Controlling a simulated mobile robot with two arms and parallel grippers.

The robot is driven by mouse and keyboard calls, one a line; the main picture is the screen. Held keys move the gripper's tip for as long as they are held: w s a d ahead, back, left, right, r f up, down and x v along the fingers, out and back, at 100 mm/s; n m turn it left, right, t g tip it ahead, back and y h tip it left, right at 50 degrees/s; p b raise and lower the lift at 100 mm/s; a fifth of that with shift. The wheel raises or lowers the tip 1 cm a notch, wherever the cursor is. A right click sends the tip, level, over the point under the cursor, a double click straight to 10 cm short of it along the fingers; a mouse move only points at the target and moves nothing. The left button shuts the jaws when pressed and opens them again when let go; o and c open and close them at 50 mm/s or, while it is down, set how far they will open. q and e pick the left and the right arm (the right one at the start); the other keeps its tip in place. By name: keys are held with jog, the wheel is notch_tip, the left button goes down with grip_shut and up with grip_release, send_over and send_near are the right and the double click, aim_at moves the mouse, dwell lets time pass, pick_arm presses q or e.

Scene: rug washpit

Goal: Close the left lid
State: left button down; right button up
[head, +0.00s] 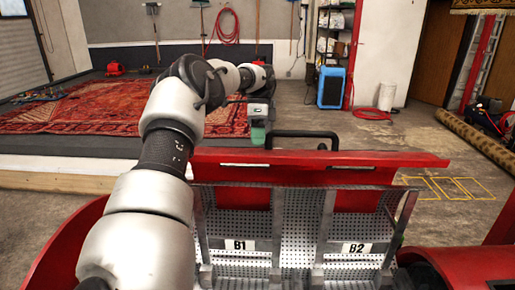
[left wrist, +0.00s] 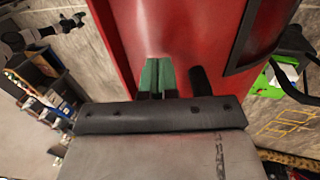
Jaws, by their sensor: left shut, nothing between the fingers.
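The red lid (head: 400,159) stands open at the far side of the metal drum, with a black bar handle (head: 333,136) rising above it. The red panel also fills the middle of the left wrist view (left wrist: 135,35). My left arm reaches over the drum from the left. My left gripper (head: 258,136) points down just left of the handle, at the lid's upper edge. Its green fingertips (left wrist: 157,75) are together and empty. A dark rod, which looks like the handle, is beside them on the right in the wrist view. Whether they touch the lid is unclear. My right gripper is out of view.
The open drum shows perforated metal compartments labelled B1 (head: 239,245) and B2 (head: 357,249). A patterned rug (head: 75,114) lies beyond on the left. A blue machine (head: 331,87) and a rolled rug (head: 478,143) are farther right. Floor beyond the lid is mostly clear.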

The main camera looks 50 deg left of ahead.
pick_arm(q)
jog(key=shift+s+d+f, duration=0.15)
jog(key=shift+d+f, duration=0.05)
jog(key=shift+d, duration=0.05)
jog(key=shift+s+d+f+p, duration=0.1)
jog(key=shift+s+d+p, duration=0.05)
jog(key=shift+d+p, duration=0.15)
jog(key=shift+s+d+f+p, duration=0.1)
jog(key=shift+s+d+p, duration=0.4)
jog(key=shift+s+d, duration=0.3)
jog(key=shift+s+d+f, duration=0.1)
jog(key=shift+d+f, duration=0.1)
jog(key=shift+d, duration=0.05)
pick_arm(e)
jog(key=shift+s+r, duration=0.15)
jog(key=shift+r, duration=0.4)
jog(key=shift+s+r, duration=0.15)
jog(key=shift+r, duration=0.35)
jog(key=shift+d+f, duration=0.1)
